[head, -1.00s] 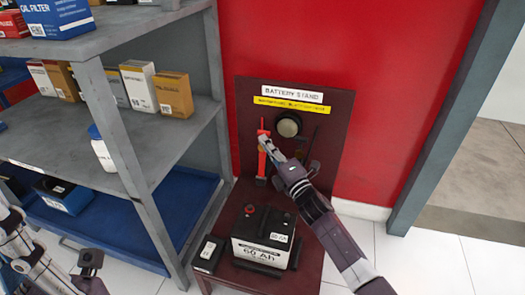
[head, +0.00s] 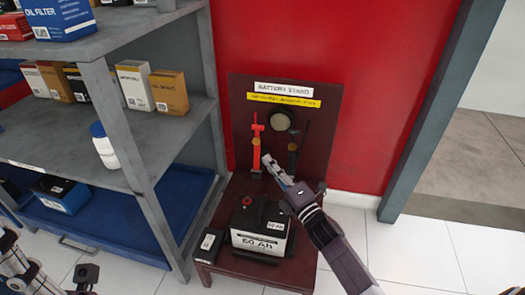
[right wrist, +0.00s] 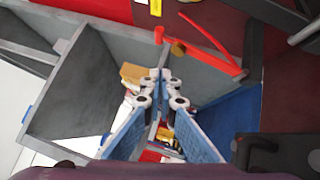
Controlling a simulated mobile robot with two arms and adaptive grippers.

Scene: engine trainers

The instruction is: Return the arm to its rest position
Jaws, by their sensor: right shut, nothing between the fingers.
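My right gripper (head: 268,162) is shut and empty in front of the battery stand (head: 237,110). Its fingertips are close to the lower end of a red clamp handle (head: 256,142) on the stand's back panel; I cannot tell whether they touch in the head view. In the right wrist view the shut fingers (right wrist: 164,76) have nothing between them, and the red handle (right wrist: 205,48) lies apart from them. My left gripper (head: 86,276) shows only partly at the bottom left, and its jaws cannot be made out.
A battery (head: 258,240) stands on the stand's base, with a small black box (head: 208,244) beside it. A black handle (head: 293,150) is right of the red one. A grey shelf (head: 150,190) with boxes is on the left. Floor at right is clear.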

